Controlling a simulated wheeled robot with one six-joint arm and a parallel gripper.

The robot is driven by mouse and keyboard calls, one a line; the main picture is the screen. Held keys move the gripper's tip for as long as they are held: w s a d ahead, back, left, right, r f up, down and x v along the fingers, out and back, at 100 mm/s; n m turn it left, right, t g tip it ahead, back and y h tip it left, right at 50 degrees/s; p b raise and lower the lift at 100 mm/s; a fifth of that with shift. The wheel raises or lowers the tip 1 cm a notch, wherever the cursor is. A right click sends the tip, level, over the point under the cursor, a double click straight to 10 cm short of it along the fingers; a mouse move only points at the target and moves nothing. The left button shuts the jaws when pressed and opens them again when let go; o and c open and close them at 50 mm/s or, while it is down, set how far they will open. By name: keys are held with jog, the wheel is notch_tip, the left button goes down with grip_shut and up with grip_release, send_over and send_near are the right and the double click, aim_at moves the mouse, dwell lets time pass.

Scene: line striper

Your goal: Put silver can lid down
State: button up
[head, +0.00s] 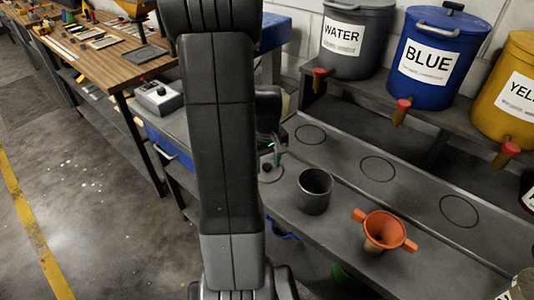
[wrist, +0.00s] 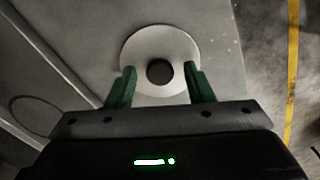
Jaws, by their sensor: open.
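The silver can lid (wrist: 159,38) is a pale round disc with a dark round knob (wrist: 159,72) at its centre. It appears to lie flat on the grey bench top. In the head view, a small part of the lid with its dark knob (head: 266,168) shows just right of my arm. My gripper (wrist: 160,82) is open over the lid, with one green finger on each side of the knob and gaps between. In the head view my gripper (head: 274,148) is mostly hidden behind my arm. An open dark grey can (head: 314,192) stands upright to the right.
An orange funnel (head: 384,229) stands right of the can. Drawn circles (head: 378,168) mark the bench under the taps. WATER (head: 352,40), BLUE (head: 440,55) and yellow (head: 510,90) containers stand on the shelf behind. A grey box (head: 158,97) sits at the left.

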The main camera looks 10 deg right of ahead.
aim_at(267, 166)
notch_tip(267, 166, up, 12)
dwell(0.4)
notch_tip(267, 166, down, 13)
jog(key=shift+r+b, duration=0.1)
jog(key=shift+b, duration=0.3)
jog(key=shift+r, duration=2.05)
